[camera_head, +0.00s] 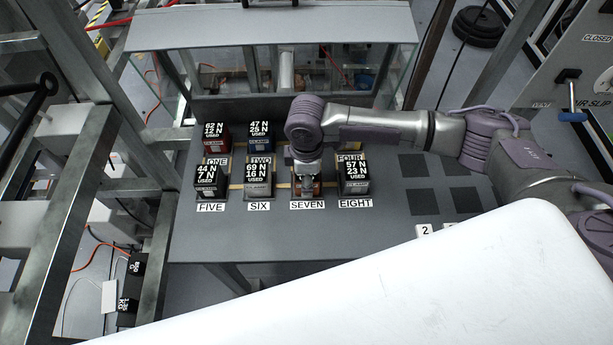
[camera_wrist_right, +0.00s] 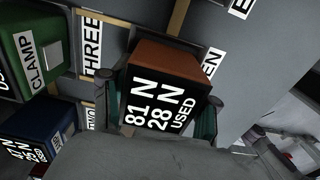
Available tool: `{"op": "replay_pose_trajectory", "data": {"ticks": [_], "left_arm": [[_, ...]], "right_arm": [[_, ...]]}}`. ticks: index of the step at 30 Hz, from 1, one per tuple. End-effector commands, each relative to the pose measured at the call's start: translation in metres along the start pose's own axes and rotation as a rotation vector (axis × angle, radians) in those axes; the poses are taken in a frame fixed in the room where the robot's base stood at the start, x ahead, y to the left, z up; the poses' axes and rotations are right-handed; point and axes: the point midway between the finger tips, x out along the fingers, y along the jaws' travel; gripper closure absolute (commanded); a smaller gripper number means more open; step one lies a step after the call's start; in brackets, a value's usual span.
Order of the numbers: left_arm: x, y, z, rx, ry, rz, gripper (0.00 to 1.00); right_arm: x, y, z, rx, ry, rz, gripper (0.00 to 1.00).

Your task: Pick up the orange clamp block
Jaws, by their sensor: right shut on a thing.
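The orange clamp block (camera_wrist_right: 163,60) has a black top label reading 81 N, 28 N, USED in the right wrist view. My right gripper (camera_wrist_right: 162,108) is shut on it, with one finger on each side. In the head view the gripper (camera_head: 306,186) points down at the spot marked SEVEN, and a little of the orange block (camera_head: 296,187) shows beneath it. I cannot tell whether the block touches the table. My left gripper is not in view.
A grey SIX block (camera_head: 258,186) and a grey EIGHT block (camera_head: 354,186) flank it closely. Behind stand a blue block (camera_head: 260,144) and a red block (camera_head: 212,146); the wrist view shows a green block (camera_wrist_right: 30,28). Dark empty squares (camera_head: 424,201) lie to the right.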

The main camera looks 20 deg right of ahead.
Motion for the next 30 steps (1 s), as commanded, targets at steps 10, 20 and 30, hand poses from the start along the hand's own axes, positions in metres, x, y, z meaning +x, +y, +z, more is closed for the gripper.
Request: {"op": "replay_pose_trajectory", "data": {"ticks": [10, 20, 30], "left_arm": [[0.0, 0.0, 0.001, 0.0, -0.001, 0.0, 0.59], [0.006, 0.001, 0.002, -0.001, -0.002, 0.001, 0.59], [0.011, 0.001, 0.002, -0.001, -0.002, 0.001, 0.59]], "right_arm": [[-0.002, 0.001, 0.0, 0.0, 0.001, 0.001, 0.9], [-0.035, 0.002, -0.001, 0.001, 0.005, 0.004, 0.9], [-0.081, -0.036, 0.058, 0.002, 0.001, 0.002, 0.9]]}}
